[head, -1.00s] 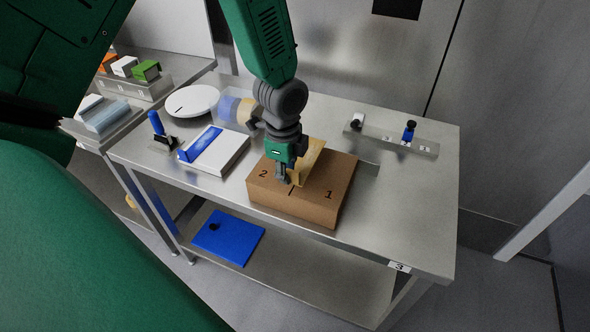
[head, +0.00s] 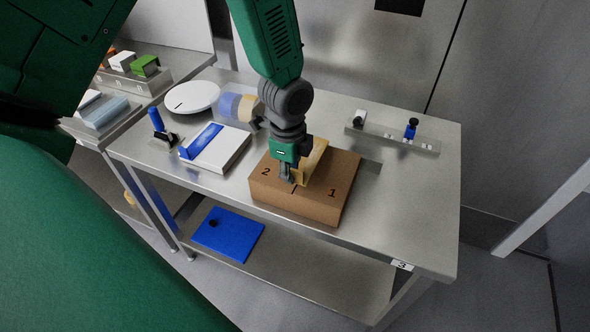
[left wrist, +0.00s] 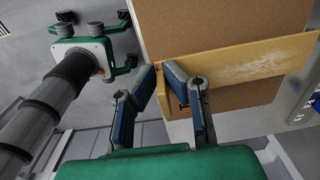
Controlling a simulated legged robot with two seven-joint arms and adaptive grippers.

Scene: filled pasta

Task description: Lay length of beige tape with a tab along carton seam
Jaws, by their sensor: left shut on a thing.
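The brown carton (head: 322,207) lies on the steel table, marked 2 and 1 on its top with a short black line at the near edge between them. My left gripper (head: 288,178) points down over the carton near that line. It is shut on an end of the beige tape (head: 315,158), which slants back and up from the fingers. In the left wrist view the tape (left wrist: 240,64) runs right from the fingertips (left wrist: 158,72) across the carton (left wrist: 225,20). I cannot tell whether the tape touches the carton.
Left of the carton are a white-and-blue box (head: 222,151), a blue-handled tool (head: 159,127), a white disc (head: 192,98) and clear and beige rolls (head: 240,107). A metal rail with small knobs (head: 392,134) is at back right. The table's right front (head: 410,215) is clear.

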